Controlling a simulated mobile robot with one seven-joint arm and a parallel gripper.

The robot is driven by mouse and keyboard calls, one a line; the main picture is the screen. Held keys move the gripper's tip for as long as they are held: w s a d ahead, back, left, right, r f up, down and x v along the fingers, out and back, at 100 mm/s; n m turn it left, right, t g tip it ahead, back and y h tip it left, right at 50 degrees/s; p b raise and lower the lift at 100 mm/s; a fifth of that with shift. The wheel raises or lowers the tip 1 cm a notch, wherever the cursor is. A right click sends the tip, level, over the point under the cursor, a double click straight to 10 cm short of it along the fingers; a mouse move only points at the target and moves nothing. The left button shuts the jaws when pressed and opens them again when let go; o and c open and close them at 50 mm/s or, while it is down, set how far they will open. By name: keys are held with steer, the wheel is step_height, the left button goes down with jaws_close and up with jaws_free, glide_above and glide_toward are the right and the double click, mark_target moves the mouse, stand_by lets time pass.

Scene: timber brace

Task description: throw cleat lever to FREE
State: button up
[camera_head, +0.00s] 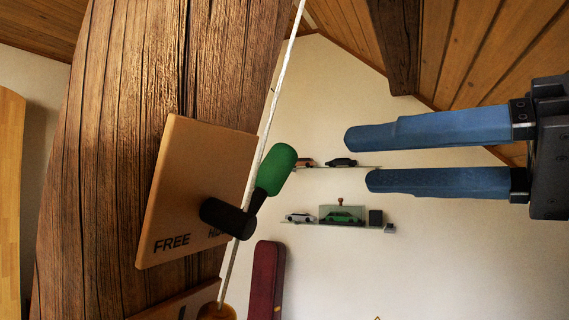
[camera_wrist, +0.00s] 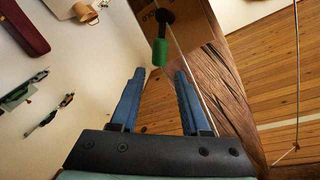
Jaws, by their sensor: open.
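The cleat lever has a green grip (camera_head: 276,170) and a black pivot (camera_head: 227,217). It is mounted on a tan plate (camera_head: 195,180) on the timber. The plate reads FREE at lower left, with a second word partly hidden by the lever. The lever tilts up and right, away from the FREE word. In the head view, my gripper (camera_head: 357,160) is open and empty, with blue fingers pointing left, apart from the lever. In the wrist view, the green grip (camera_wrist: 160,51) shows ahead of the gap between my fingertips (camera_wrist: 159,73).
A thick timber (camera_head: 95,150) fills the left of the head view. A white rope (camera_head: 278,90) runs down past the plate. Shelves with model cars (camera_head: 342,216) and a dark red case (camera_head: 266,280) are at the back wall. Open air lies between gripper and lever.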

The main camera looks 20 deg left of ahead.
mark_target(290, 164)
steer(key=p+x, duration=0.1)
steer(key=x, duration=0.9)
steer(key=shift+w+a, duration=0.1)
steer(key=shift+a, duration=0.2)
jaws_close()
stand_by(0.9)
